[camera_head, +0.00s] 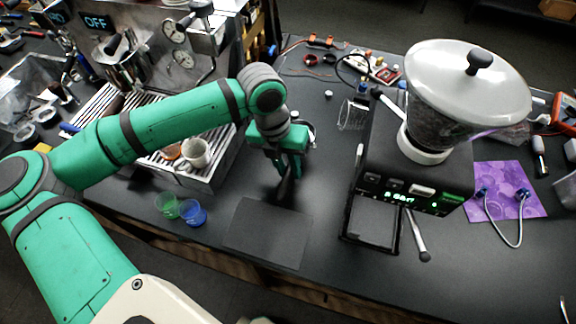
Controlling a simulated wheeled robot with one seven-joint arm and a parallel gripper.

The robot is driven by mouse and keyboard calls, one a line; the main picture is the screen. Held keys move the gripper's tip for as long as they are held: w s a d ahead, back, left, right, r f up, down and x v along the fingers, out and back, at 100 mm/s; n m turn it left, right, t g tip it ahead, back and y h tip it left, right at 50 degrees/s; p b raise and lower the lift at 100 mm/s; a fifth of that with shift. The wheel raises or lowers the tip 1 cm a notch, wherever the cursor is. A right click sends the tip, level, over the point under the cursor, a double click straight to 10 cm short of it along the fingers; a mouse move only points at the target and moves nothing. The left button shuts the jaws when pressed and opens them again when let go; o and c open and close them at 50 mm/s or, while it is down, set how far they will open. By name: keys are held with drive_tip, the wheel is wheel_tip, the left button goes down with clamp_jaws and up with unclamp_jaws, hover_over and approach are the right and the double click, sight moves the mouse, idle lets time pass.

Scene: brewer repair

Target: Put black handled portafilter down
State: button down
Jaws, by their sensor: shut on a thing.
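My gripper (287,178) is low over the black bench, between the espresso machine and the grinder, with its dark fingers pointing down. It is shut on a dark thing that fits the black handled portafilter. The dark fingers and that thing blend together, and the green gripper body hides most of it. I cannot tell whether the held thing touches the bench. A flat dark mat (266,236) lies just in front of the gripper, towards the bench's front edge.
The espresso machine (188,40) stands at left, with a white cup (196,154) on its tray. The grinder (405,190) stands at right, with a purple cloth (510,190) beyond. Bench around the gripper is mostly clear.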

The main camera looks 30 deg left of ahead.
drive_tip(key=shift+f, duration=0.4)
drive_tip(key=c, duration=1.5)
unclamp_jaws()
drive_tip(key=shift+f, duration=0.1)
drive_tip(key=shift+r, duration=0.55)
drive_tip(key=r, duration=0.4)
drive_tip(key=a+r, duration=0.1)
drive_tip(key=r, duration=0.2)
drive_tip(key=a+r, duration=0.1)
drive_tip(key=r, duration=0.3)
drive_tip(key=shift+s+a+r, duration=0.1)
drive_tip(key=shift+s+r, duration=0.25)
drive_tip(key=shift+s, duration=0.05)
